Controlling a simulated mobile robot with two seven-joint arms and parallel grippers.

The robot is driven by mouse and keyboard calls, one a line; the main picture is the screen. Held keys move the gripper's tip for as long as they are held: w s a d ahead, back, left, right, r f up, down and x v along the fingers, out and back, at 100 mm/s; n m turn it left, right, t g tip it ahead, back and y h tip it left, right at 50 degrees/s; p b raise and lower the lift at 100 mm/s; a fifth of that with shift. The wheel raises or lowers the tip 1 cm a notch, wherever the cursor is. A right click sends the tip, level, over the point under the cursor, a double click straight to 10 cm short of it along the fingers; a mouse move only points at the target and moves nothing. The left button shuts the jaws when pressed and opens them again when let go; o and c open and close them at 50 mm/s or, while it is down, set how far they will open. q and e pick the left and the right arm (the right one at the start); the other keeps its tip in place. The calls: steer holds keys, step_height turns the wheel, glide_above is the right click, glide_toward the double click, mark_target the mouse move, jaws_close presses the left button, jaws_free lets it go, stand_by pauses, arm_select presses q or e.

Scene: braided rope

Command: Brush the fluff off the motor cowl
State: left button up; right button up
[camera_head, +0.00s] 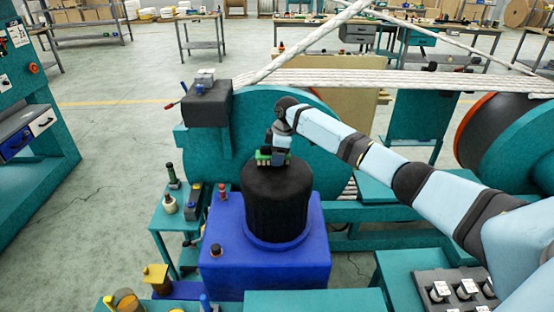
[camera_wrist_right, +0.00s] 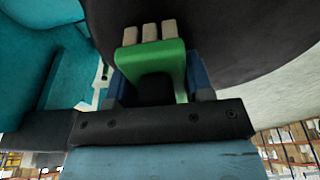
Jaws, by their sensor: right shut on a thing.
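The motor cowl (camera_head: 275,200) is a black, upright drum on a blue base (camera_head: 265,250) in the middle of the head view. My right gripper (camera_head: 274,153) is over its top and shut on a green brush (camera_head: 264,158). In the right wrist view the brush (camera_wrist_right: 180,58) has pale bristle tufts and sits between the fingers, with the dark cowl (camera_wrist_right: 230,35) behind it. The bristles look at or very near the cowl's top; I cannot tell whether they touch. I cannot make out any fluff. My left gripper is not in view.
A large teal machine housing (camera_head: 220,150) stands right behind the cowl, with white rope strands (camera_head: 390,80) running above it. A small teal stand (camera_head: 168,222) with bottles and tools is at the left. Open floor (camera_head: 100,180) lies farther left.

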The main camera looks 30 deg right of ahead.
stand_by(0.3)
steer(key=shift+s+a+p, duration=0.3)
steer(key=shift+s+p, duration=0.1)
steer(key=shift+s, duration=0.2)
steer(key=shift+s+a+p, duration=0.3)
steer(key=shift+s+p, duration=0.05)
steer(key=shift+s, duration=0.25)
steer(key=shift+w+d+f+b, duration=0.1)
steer(key=shift+w+d+b, duration=0.2)
steer(key=shift+w, duration=0.2)
steer(key=shift+w+d+b, duration=0.2)
steer(key=shift+w+b, duration=0.15)
steer(key=shift+w, duration=0.15)
steer(key=shift+w+d, duration=0.15)
steer(key=shift+w, duration=0.1)
